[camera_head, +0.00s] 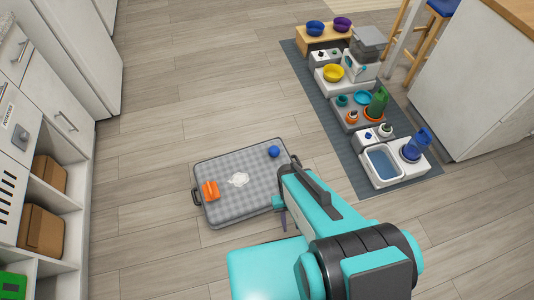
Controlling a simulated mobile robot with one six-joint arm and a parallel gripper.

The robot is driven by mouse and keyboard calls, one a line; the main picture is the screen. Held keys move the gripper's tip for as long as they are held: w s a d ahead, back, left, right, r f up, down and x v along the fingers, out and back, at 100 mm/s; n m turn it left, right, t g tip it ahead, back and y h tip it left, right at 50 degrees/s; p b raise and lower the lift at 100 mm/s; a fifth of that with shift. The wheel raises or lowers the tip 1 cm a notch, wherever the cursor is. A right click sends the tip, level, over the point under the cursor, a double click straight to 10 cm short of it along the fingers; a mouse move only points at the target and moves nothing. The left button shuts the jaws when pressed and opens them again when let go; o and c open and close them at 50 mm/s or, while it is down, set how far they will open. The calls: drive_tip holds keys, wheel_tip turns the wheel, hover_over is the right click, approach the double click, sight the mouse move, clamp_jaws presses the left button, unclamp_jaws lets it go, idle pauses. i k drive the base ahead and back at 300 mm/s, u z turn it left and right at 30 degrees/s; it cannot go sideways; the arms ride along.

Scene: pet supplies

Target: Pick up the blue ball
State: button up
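The blue ball (274,151) is small and round. It lies near the far right corner of a grey checked pet bed (222,161) with a dark rim and side handles, on the floor at the picture's centre. My teal arm reaches in from the bottom right over the bed's right edge. My gripper (282,217) is mostly hidden under the arm; only a thin dark part shows, below and apart from the ball. Whether it is open or shut does not show.
A dark mat (342,160) with bowls, bottles and trays lies at the right. White shelves with boxes (43,230) stand at the left. The wooden floor between is clear.

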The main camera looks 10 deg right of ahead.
sight(274, 151)
drive_tip(key=u, duration=0.15)
drive_tip(key=k, duration=0.9)
drive_tip(key=u, duration=1.15)
drive_tip(key=i, duration=1)
drive_tip(key=u, duration=0.05)
